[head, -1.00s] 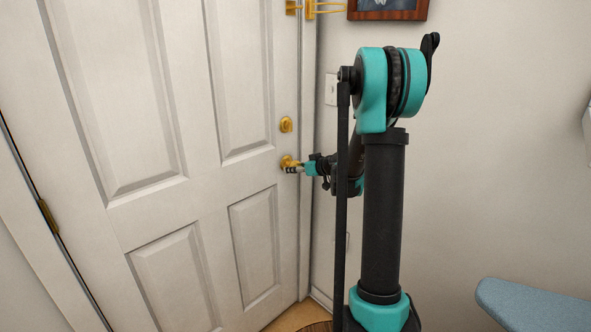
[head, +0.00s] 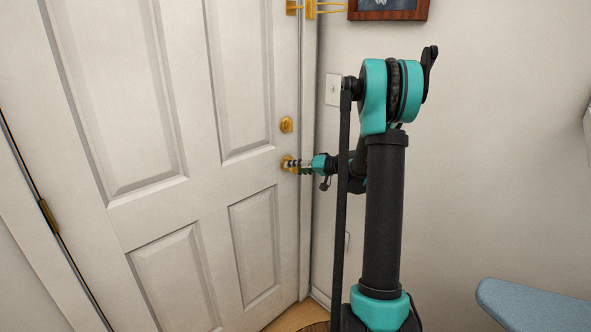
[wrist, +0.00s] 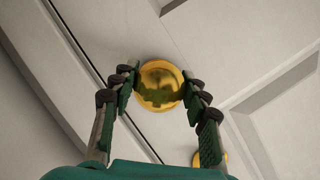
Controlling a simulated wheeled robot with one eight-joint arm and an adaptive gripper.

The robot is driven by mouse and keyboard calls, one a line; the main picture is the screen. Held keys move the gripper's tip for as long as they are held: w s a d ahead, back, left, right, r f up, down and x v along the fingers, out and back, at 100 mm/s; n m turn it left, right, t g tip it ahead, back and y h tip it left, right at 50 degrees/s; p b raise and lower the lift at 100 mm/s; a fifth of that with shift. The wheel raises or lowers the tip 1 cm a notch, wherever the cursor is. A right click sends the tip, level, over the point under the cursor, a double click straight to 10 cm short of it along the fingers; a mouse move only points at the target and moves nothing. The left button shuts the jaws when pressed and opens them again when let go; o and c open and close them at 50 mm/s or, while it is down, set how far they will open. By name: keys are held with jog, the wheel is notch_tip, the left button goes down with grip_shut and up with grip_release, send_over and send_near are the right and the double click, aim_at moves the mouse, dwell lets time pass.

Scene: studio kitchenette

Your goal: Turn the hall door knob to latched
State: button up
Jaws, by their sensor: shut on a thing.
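The white hall door (head: 205,195) is shut in its frame in the head view. Its round brass knob (head: 287,163) is at the right edge, partly hidden by my gripper (head: 294,165). In the wrist view the brass knob (wrist: 160,84) is between the two fingers of my gripper (wrist: 160,92), with a finger against each side. The gripper is shut on the knob. The knob is round and smooth, so I cannot tell its turn angle.
A brass deadbolt (head: 286,124) sits above the knob and also shows in the wrist view (wrist: 208,158). A brass latch (head: 310,9) is higher up. A light switch (head: 333,89) and a framed picture (head: 388,8) are on the wall. A blue padded surface (head: 535,305) is at lower right.

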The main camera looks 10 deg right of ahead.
dwell(0.3)
jog(key=o, duration=1.2)
jog(key=shift+d, duration=0.1)
jog(key=v, duration=1.2)
